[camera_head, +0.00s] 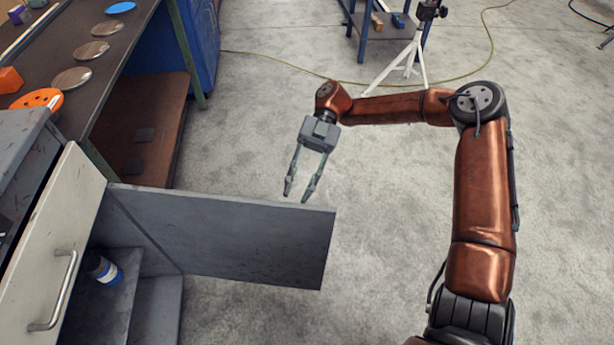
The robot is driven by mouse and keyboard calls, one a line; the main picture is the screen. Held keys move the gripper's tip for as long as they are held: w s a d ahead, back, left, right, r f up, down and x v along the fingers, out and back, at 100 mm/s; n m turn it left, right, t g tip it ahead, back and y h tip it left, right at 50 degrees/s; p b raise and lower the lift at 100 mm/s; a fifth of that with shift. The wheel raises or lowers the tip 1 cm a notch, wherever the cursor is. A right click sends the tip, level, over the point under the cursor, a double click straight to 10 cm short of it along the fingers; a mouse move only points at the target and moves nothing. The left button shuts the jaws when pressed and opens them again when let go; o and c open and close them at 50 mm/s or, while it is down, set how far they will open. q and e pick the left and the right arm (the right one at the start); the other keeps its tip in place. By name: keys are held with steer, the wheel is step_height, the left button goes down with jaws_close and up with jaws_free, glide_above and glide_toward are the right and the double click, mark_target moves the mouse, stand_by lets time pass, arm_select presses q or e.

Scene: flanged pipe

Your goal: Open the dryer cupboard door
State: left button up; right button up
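The grey cupboard (22,140) stands at the left. Its grey door panel (225,235) stands swung out to the right, roughly square to the cupboard front, with the inside of the cupboard showing. My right gripper (298,193) is empty, with its two fingers apart and pointing down. The fingertips are just beyond the top edge of the door near its free end; I cannot tell whether they touch it. The outer face of the door is hidden. My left gripper is not in view.
A cream front with a metal handle (62,298) is above the open compartment, where a bottle (103,269) stands. A workbench with discs (72,78) lies beyond. A white tripod (400,62) and yellow cable (262,58) are on the floor.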

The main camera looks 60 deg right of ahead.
steer(key=shift+s+d+f+m, duration=0.15)
steer(key=shift+s+d+f, duration=0.05)
steer(key=shift+s+d, duration=0.35)
steer(key=shift+s+d+f+m, duration=0.15)
steer(key=shift+s+d, duration=0.3)
steer(key=shift+s, duration=0.1)
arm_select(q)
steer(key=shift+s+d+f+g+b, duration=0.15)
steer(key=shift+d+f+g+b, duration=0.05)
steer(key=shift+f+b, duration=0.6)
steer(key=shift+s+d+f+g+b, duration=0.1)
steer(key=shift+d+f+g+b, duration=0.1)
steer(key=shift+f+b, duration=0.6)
arm_select(e)
steer(key=w+d+f+m, duration=0.1)
steer(key=w+d+f, duration=0.2)
steer(key=d, duration=0.6)
steer(key=shift+w+f+m, duration=0.2)
steer(key=shift+f+m, duration=0.1)
steer(key=shift+f, duration=0.6)
arm_select(q)
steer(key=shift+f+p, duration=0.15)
steer(key=shift+p, duration=0.15)
